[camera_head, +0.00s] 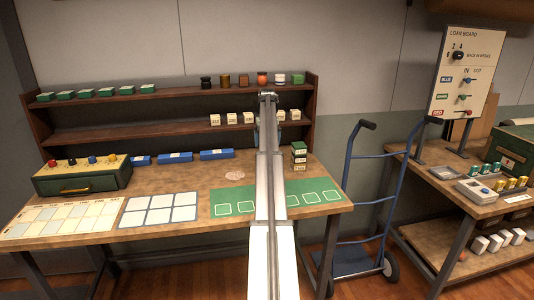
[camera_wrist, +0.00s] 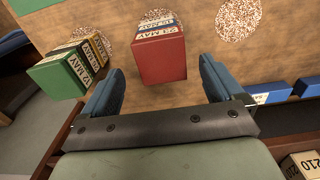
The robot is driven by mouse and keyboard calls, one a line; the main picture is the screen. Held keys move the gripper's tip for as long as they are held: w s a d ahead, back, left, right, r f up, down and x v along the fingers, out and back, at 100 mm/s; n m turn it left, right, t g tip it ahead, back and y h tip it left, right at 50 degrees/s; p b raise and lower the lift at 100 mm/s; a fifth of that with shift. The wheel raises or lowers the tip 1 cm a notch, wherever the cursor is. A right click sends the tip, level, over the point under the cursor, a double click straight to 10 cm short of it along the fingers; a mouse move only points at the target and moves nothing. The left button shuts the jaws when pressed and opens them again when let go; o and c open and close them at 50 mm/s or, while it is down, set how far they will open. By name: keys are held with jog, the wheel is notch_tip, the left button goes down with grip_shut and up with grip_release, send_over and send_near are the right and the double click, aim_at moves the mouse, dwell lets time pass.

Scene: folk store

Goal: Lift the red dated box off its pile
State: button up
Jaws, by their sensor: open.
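The red dated box (camera_wrist: 160,60) is on top of a pile in the wrist view, with a white date label ending in MAY on its far side. A box with a blue-edged label (camera_wrist: 158,21) shows below it. My gripper (camera_wrist: 163,82) is open, one finger on each side of the red box's near part, with a gap showing on both sides.
Another pile, topped by a green dated box (camera_wrist: 62,76), stands close left of my left finger. It also shows in the head view (camera_head: 299,146). A speckled disc (camera_wrist: 239,18) lies on the table (camera_wrist: 205,30). Blue boxes (camera_wrist: 268,94) and shelves (camera_head: 170,95) are nearby.

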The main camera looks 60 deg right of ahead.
notch_tip(320, 180, down, 5)
jog(key=shift+a+r, duration=0.1)
jog(key=shift+c, duration=0.2)
jog(key=c, duration=1)
